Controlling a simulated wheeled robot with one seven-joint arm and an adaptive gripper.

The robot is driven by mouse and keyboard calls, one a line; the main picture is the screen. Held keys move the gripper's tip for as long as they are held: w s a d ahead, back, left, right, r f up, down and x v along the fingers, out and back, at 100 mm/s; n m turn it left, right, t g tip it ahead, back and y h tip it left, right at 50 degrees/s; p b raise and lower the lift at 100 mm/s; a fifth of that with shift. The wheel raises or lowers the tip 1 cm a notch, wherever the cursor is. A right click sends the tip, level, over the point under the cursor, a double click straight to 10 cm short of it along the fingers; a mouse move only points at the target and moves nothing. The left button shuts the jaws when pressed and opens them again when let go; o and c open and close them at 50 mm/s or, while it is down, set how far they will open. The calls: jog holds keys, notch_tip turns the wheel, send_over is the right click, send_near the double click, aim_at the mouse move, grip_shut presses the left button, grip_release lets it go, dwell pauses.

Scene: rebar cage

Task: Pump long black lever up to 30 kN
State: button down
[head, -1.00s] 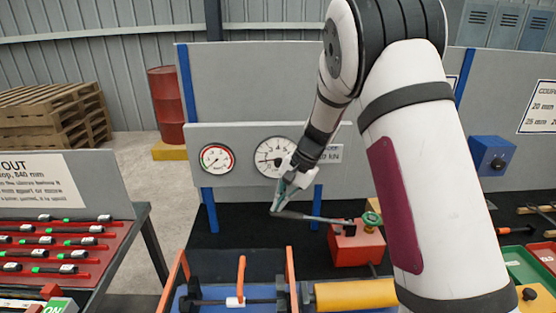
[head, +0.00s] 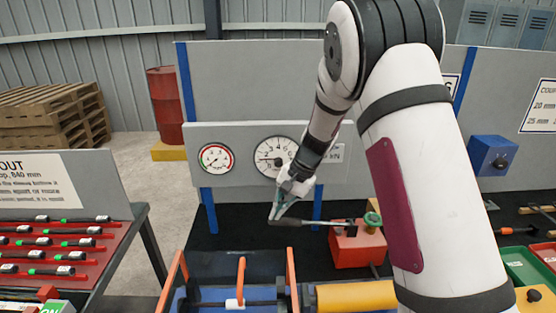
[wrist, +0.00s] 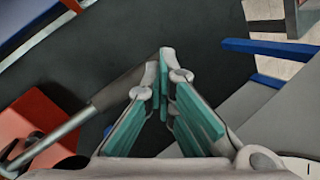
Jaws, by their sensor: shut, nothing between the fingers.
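The long black lever (head: 300,222) runs left from the red pump block (head: 357,246) and lies nearly level. In the wrist view the lever (wrist: 122,92) has a dark grip and a bare metal rod. My gripper (head: 272,218) is at the lever's free left end, with its fingers pointing down. In the wrist view the teal-padded fingertips (wrist: 166,58) are together, at the end of the dark grip. They appear to touch it from above; nothing is held. The large white dial (head: 276,157) is partly covered by my wrist; its dark needle points left, exact value unreadable.
A smaller red-rimmed gauge (head: 216,158) is on the panel left of the large dial. An orange-posted frame (head: 291,270) stands at the front.

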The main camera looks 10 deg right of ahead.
jog(key=shift+f, duration=0.1)
jog(key=shift+f, duration=0.75)
jog(key=shift+f+b, duration=0.35)
jog(key=shift+f, duration=0.1)
jog(key=w+a+p+v, duration=0.1)
jog(key=v, duration=0.9)
jog(key=shift+s+a+r+p, duration=0.2)
jog(key=shift+s+r+p, duration=0.15)
jog(key=shift+r, duration=0.45)
jog(key=shift+f, duration=0.1)
jog(key=shift+a+f, duration=0.3)
jog(key=shift+f, duration=0.3)
dwell(0.4)
